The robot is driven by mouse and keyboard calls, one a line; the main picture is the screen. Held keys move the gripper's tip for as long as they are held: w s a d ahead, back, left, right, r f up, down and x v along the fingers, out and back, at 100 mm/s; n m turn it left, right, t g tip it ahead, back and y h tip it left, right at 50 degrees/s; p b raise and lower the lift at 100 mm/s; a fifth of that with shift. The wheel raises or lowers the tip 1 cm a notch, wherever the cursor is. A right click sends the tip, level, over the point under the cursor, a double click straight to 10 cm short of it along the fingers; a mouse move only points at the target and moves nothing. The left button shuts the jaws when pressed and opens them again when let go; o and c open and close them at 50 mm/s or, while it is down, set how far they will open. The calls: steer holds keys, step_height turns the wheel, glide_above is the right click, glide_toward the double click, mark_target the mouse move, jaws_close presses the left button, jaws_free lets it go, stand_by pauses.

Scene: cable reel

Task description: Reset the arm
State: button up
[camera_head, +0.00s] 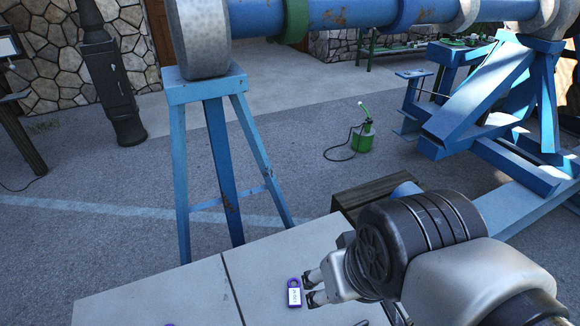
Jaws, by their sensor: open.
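My arm reaches in from the lower right over a light grey slab table (180,283). My gripper (306,288) is at its end, low over the table, with its two fingers pointing left and spread apart. A small purple tag with a white label (294,293) lies on the table just left of the fingertips. It looks very close to the fingers; whether they touch it I cannot tell. Nothing shows held between the fingers.
A blue trestle (215,160) carries a long blue pipe (345,12) behind the table. A dark wooden box (372,193) stands by the table's far edge. A green sprayer (363,137) stands on the pavement. A blue steel frame (490,100) is at right. The table's left part is mostly clear.

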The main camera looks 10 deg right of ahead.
steer(key=shift+s, duration=0.75)
steer(key=shift+f+b, duration=0.95)
steer(key=shift+b, duration=0.05)
